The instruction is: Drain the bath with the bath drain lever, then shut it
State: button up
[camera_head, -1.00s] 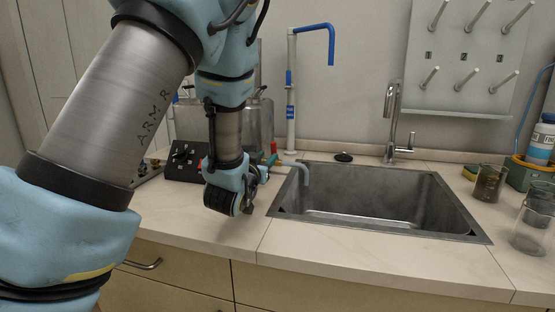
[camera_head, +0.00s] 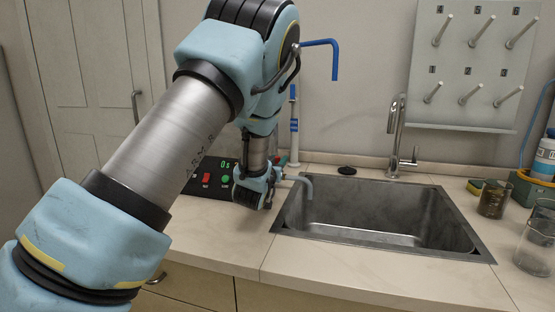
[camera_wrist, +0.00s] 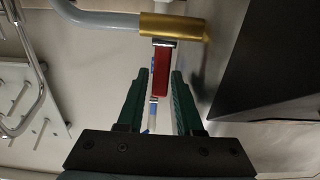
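The red bath drain lever (camera_wrist: 161,72) shows in the wrist view below a brass fitting (camera_wrist: 172,27) on a grey drain pipe (camera_wrist: 108,20). My gripper (camera_wrist: 160,76) is open; its dark green fingers appear on either side of the lever's free end, with a gap on both sides. I cannot tell how deep the lever sits between them. In the head view my gripper (camera_head: 257,196) is low over the counter, left of the sink, close to the curved grey drain spout (camera_head: 306,184) at the sink's left rim. My arm hides most of the bath.
The sink (camera_head: 380,235) is empty, with a chrome tap (camera_head: 396,130) behind it. A black control box (camera_head: 206,180) with a green display stands left of my gripper. Beakers (camera_head: 494,198) stand at the right. The front left counter (camera_head: 220,235) is clear.

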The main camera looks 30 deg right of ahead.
jog(key=shift+c, duration=0.2)
grip_shut()
dwell(0.3)
jog(key=shift+w+d+r+g+p, duration=0.1)
jog(key=shift+w+r+g+p, duration=0.15)
jog(key=shift+p, duration=0.45)
jog(key=shift+d+r+g+y+p, duration=0.1)
jog(key=shift+g+y+p, duration=0.15)
jog(key=shift+y+p, duration=0.15)
jog(key=shift+w+d+f+g+y+p, duration=0.2)
jog(key=shift+f+g+y+p, duration=0.1)
jog(key=shift+g+y+p, duration=0.25)
